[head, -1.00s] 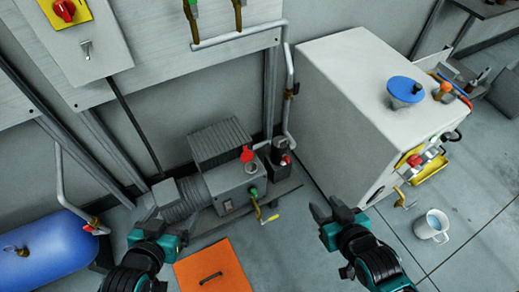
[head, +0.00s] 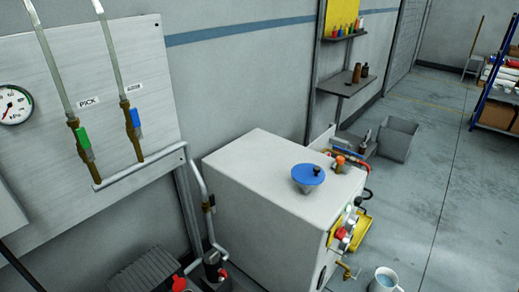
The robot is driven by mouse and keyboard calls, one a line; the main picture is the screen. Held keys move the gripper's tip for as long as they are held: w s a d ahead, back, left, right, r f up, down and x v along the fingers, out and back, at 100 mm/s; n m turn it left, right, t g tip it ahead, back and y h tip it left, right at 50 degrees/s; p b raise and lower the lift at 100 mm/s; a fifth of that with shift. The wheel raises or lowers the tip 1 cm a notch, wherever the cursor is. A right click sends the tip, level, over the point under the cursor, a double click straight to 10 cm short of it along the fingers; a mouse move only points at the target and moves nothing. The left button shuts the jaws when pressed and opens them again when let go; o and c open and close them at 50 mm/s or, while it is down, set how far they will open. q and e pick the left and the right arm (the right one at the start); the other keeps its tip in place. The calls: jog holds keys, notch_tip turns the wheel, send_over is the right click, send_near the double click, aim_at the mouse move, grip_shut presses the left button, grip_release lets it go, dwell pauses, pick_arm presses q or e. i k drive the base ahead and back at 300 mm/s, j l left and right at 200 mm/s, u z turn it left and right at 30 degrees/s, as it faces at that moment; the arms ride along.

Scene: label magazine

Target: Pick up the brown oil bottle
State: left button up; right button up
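A small brown bottle (head: 356,73) stands upright on a grey wall shelf (head: 346,87) in the upper right of the head view. A darker bottle (head: 365,70) stands close beside it on the right. Both are far off and small, and I cannot read any label. Neither of my grippers is in view. The bottle stands free, with nothing holding it.
A big white cabinet (head: 262,180) with a blue-lidded funnel (head: 308,178) on top stands between me and the shelf. A grey bin (head: 398,140) is on the floor below the shelf. A white mug (head: 384,281) is at the bottom. Open floor (head: 440,180) lies to the right.

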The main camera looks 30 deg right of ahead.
aim_at(358, 69)
jog(key=z, duration=1.6)
jog(key=i+l+z, duration=0.15)
jog(key=l, duration=0.2)
jog(key=i+l+z, duration=0.15)
jog(key=l, duration=0.15)
jog(key=i+l+z, duration=0.15)
jog(key=l, duration=0.15)
jog(key=i+l+z, duration=0.25)
jog(key=l+z, duration=0.15)
jog(key=i+l+z, duration=0.55)
jog(key=i, duration=0.4)
jog(key=i+l+z, duration=0.15)
jog(key=i, duration=0.45)
jog(key=i+u, duration=0.45)
jog(key=i, duration=0.15)
jog(key=i+l+u, duration=0.15)
jog(key=i+u, duration=0.25)
jog(key=i, duration=0.15)
jog(key=i+j+u, duration=0.1)
jog(key=i+u, duration=0.35)
jog(key=i, duration=0.15)
jog(key=i+l+u, duration=0.1)
jog(key=i+u, duration=0.4)
jog(key=i, duration=0.05)
